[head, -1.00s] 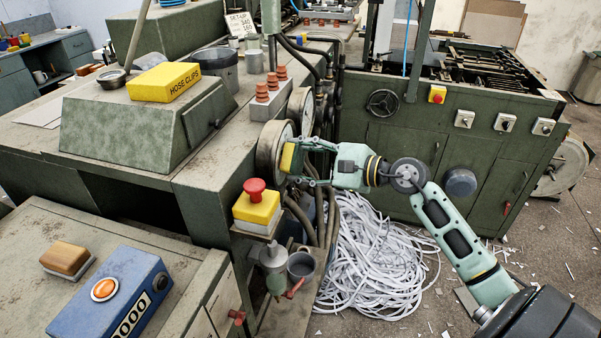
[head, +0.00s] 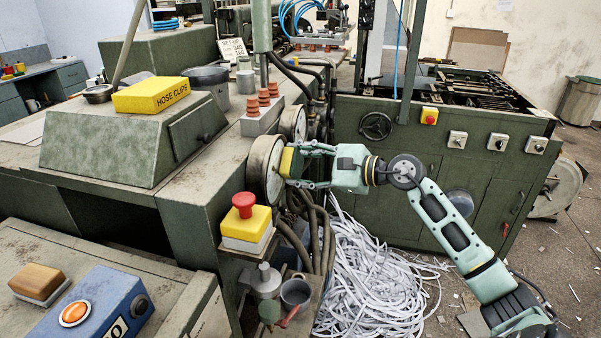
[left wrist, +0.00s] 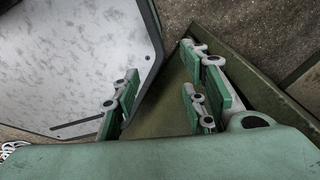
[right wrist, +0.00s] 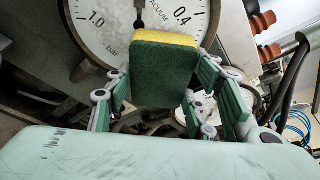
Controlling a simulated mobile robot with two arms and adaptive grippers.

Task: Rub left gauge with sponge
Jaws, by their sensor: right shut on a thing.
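The left gauge (head: 259,166) is the nearer of two round dials on the side of the green machine. Its white face, marked bar and vacuum, fills the top of the right wrist view (right wrist: 103,35). My right gripper (head: 292,164) is shut on the sponge (head: 285,163), which is yellow with a dark green side. In the right wrist view the sponge (right wrist: 163,75) covers the lower middle of the dial, yellow side towards it. I cannot tell whether it touches. My left gripper (left wrist: 165,105) is open and empty, and out of the head view.
The second gauge (head: 293,122) is just behind. A red button on a yellow box (head: 246,222) stands in front of the left gauge. Hoses (head: 296,238) hang below. White paper strips (head: 375,285) heap on the floor. A grey panel (left wrist: 65,60) is close to my left gripper.

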